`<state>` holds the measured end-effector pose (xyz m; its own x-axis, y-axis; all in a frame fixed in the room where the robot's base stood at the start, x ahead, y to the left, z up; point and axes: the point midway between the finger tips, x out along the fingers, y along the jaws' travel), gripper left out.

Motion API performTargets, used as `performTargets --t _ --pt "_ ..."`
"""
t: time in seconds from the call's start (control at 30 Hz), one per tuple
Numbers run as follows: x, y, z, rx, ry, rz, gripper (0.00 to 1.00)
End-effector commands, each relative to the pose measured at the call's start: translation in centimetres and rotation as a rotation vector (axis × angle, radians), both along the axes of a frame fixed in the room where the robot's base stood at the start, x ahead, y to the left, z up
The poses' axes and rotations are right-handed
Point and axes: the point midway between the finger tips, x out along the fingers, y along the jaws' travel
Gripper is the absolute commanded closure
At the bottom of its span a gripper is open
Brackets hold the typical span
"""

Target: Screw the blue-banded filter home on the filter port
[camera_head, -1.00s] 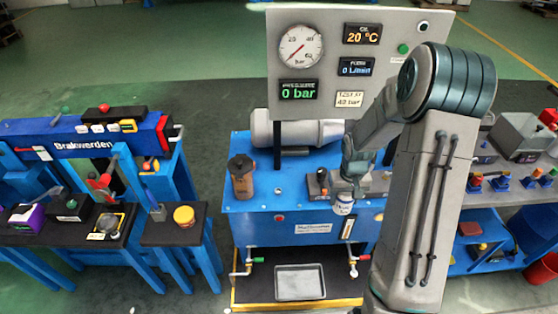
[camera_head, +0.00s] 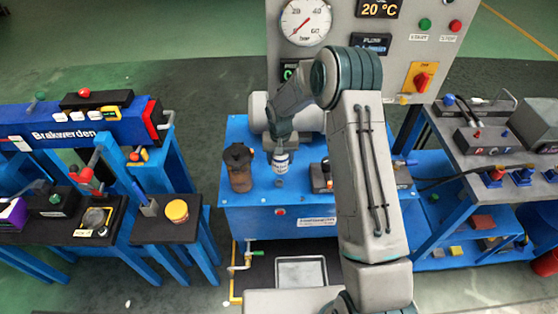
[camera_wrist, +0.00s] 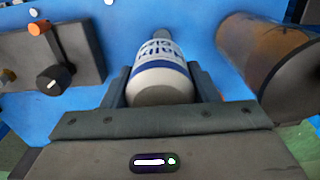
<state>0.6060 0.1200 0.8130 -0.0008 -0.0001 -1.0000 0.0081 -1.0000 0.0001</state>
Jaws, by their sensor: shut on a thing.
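My gripper (camera_head: 281,145) is shut on the blue-banded filter (camera_head: 280,163), a white canister with a blue band and lettering. It holds the filter over the top of the blue hydraulic unit (camera_head: 245,205), left of its middle.
A brown cylinder with a dark cap (camera_head: 239,168) stands close to the left of the filter. A dark control box (camera_head: 320,178) is to the right. The grey gauge panel (camera_head: 345,55) rises behind. Benches flank the unit.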

Motion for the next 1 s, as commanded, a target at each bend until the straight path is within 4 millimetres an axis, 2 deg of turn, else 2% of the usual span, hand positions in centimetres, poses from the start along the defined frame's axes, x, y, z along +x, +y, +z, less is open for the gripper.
performTargets --t 0.1,0.6,1.0 --pt "0.3 0.5 -0.2 -0.001 -0.001 -0.003 0.72" --pt "0.0 0.4 -0.3 -0.001 -0.003 -0.01 0.72" --pt "0.0 0.4 -4.0 -0.001 -0.001 -0.011 0.72"
